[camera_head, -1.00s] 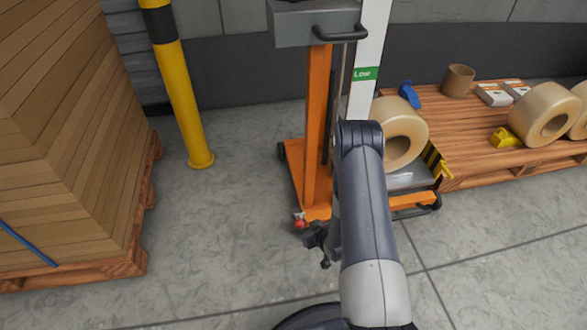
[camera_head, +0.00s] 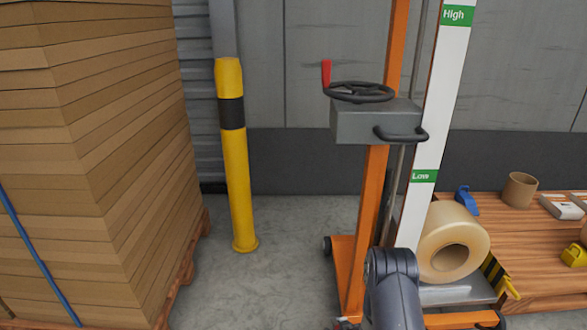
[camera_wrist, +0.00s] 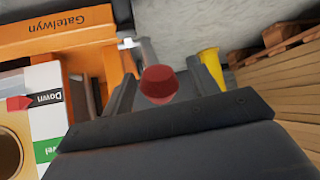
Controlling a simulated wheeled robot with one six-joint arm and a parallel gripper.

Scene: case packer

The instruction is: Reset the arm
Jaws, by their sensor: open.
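In the wrist view my gripper (camera_wrist: 163,70) is open, with its dark fingers apart. A red knob (camera_wrist: 158,82) shows in the space between the fingers. I cannot tell whether anything touches it, but the fingers are not closed on it. In the head view only the upper end of my arm (camera_head: 392,285) shows, at the bottom edge in front of the orange lifter's base. My gripper is out of that view.
The orange lifter (camera_head: 375,210) has a grey box with a handwheel (camera_head: 358,92) and a High/Low scale (camera_head: 432,120). A tape roll (camera_head: 455,240) sits low on it. A yellow post (camera_head: 236,180) and stacked cardboard (camera_head: 90,150) stand left.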

